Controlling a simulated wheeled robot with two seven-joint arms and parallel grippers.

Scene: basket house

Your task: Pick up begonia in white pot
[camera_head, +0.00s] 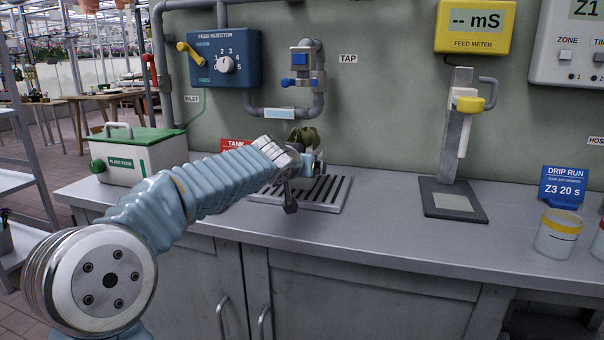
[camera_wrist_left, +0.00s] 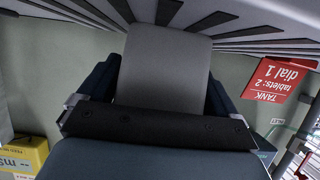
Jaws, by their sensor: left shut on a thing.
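The begonia (camera_head: 303,136) shows as dark green-brown leaves just beyond the end of my left arm, below the tap in the head view. My left gripper (camera_head: 312,162) is at the plant, above the slotted drain grate, and is mostly hidden behind my own wrist. In the left wrist view a pale grey tapered body, seemingly the white pot (camera_wrist_left: 165,65), sits between the two dark fingers of the left gripper (camera_wrist_left: 160,90), which is shut on it. The pot is largely hidden in the head view. I cannot tell whether it touches the grate. My right gripper is not in view.
The drain grate (camera_head: 325,193) is set in the grey counter (camera_head: 370,225). The tap (camera_head: 302,70) hangs above the plant. A green-lidded plant food box (camera_head: 130,155) stands left, a meter stand (camera_head: 455,150) right, and a beaker (camera_head: 557,238) farther right. The front counter is clear.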

